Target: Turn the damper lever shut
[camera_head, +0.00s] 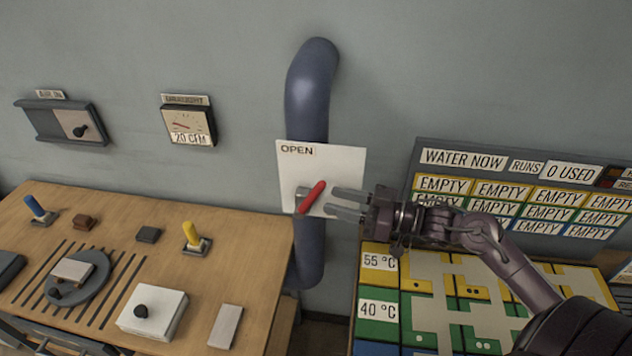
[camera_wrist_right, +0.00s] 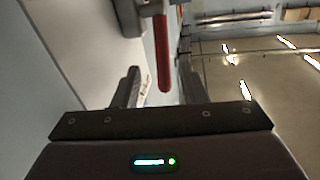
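The damper's red lever (camera_head: 312,196) sits on a white plate (camera_head: 345,165) in front of a blue-grey pipe (camera_head: 310,85). The lever slants, its upper end to the right. The plate's upper left corner reads OPEN; no other wording shows on it. My right gripper (camera_head: 331,200) reaches in from the right, its fingertips at the lever. In the right wrist view the red lever (camera_wrist_right: 164,60) hangs between the two spread fingers of the right gripper (camera_wrist_right: 162,75), with visible gaps on both sides. My left gripper is not visible.
A wooden bench (camera_head: 230,250) with a yellow lever (camera_head: 191,235), a blue lever (camera_head: 36,208) and blocks stands left. A gauge (camera_head: 188,124) reading 20 CFM hangs on the wall. A colored board (camera_head: 379,282) and a WATER NOW panel (camera_head: 462,159) lie right, under and behind my right arm.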

